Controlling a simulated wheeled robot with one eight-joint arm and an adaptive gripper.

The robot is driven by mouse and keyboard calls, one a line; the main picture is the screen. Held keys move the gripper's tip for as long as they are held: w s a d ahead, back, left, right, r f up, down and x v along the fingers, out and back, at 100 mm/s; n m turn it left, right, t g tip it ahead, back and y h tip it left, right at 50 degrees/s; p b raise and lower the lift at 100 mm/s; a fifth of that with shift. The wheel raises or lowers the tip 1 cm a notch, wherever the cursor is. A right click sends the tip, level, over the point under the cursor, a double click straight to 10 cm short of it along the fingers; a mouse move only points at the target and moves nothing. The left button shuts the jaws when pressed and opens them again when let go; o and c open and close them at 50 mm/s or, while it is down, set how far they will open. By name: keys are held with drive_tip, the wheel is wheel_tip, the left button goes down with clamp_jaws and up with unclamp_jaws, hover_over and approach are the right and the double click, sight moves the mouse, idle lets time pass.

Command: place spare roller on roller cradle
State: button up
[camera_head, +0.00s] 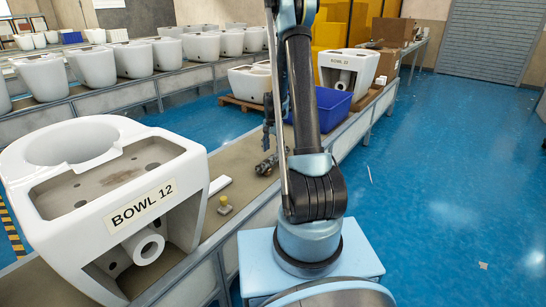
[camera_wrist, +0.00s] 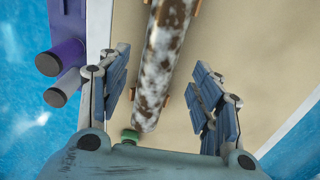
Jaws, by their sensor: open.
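A long cylinder mottled brown and white, which looks like the spare roller (camera_wrist: 163,60), lies over the beige belt in the wrist view. Small orange-brown pieces, perhaps the roller cradle (camera_wrist: 165,97), show at its sides; most of them is hidden under it. My gripper (camera_wrist: 163,95) is open, with one finger on each side of the roller and a visible gap to both. In the head view my gripper (camera_head: 268,140) points down over the belt, just above a small dark cylindrical item (camera_head: 265,165). I cannot tell whether the roller rests fully in the cradle.
A white toilet bowl labelled BOWL 12 (camera_head: 110,205) stands on the belt at the near left. A blue bin (camera_head: 325,107) and BOWL 11 (camera_head: 347,72) stand farther back.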

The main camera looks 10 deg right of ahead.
sight(273, 155)
wheel_tip(273, 155, up, 7)
drive_tip(key=s+r+n+t, duration=0.1)
drive_tip(key=s+r+n, duration=0.1)
drive_tip(key=s+r, duration=0.7)
drive_tip(key=s+r+n, duration=0.2)
drive_tip(key=s+r, duration=0.3)
drive_tip(key=s, duration=0.7)
drive_tip(key=s+f+n, duration=0.2)
drive_tip(key=s+f, duration=0.1)
drive_tip(key=s, duration=0.8)
drive_tip(key=s+f+n+t, duration=0.1)
drive_tip(key=s+f+n, duration=0.2)
drive_tip(key=s, duration=0.8)
drive_tip(key=shift+d, duration=0.1)
drive_tip(key=shift+w, duration=0.1)
drive_tip(key=shift+w+f, duration=0.15)
drive_tip(key=shift+w, duration=0.2)
